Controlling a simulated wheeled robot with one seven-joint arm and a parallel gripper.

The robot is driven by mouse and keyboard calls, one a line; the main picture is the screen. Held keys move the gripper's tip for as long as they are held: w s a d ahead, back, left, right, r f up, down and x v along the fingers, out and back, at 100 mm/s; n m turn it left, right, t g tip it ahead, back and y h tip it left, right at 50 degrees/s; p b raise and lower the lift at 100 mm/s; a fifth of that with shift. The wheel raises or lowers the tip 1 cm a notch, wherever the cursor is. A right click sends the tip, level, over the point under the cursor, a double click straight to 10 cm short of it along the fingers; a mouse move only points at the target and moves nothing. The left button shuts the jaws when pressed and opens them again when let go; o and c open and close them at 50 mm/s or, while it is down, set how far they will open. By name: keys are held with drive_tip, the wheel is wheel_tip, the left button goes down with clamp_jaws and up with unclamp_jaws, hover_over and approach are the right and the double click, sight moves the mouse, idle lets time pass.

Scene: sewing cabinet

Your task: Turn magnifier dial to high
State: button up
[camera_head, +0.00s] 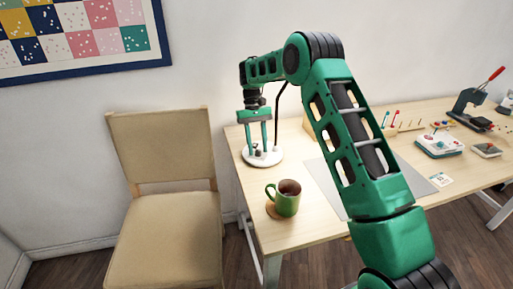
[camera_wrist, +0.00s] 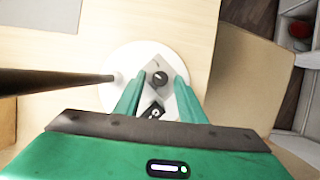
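The magnifier's round white base (camera_head: 270,159) stands on the left end of the table, with a dark stem rising from it. In the wrist view the base (camera_wrist: 112,98) carries a grey plate (camera_wrist: 146,86) with a small black dial (camera_wrist: 159,79) and a black piece with a white mark (camera_wrist: 153,112). My gripper (camera_head: 258,148) points down over the base. In the wrist view its green fingers (camera_wrist: 158,84) are apart, one on each side of the dial, with nothing held. I cannot tell whether they touch the dial. The magnifier's head is hidden.
A green mug (camera_head: 288,204) on a coaster stands in front of the base. A grey mat (camera_head: 322,187) lies to its right. A beige chair (camera_head: 165,235) stands left of the table (camera_head: 310,232). Sewing items (camera_head: 440,143) sit further right.

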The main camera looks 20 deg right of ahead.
drive_tip(key=v, duration=1)
drive_tip(key=shift+w+r, duration=0.25)
drive_tip(key=shift+w, duration=0.1)
drive_tip(key=shift+d+r, duration=0.1)
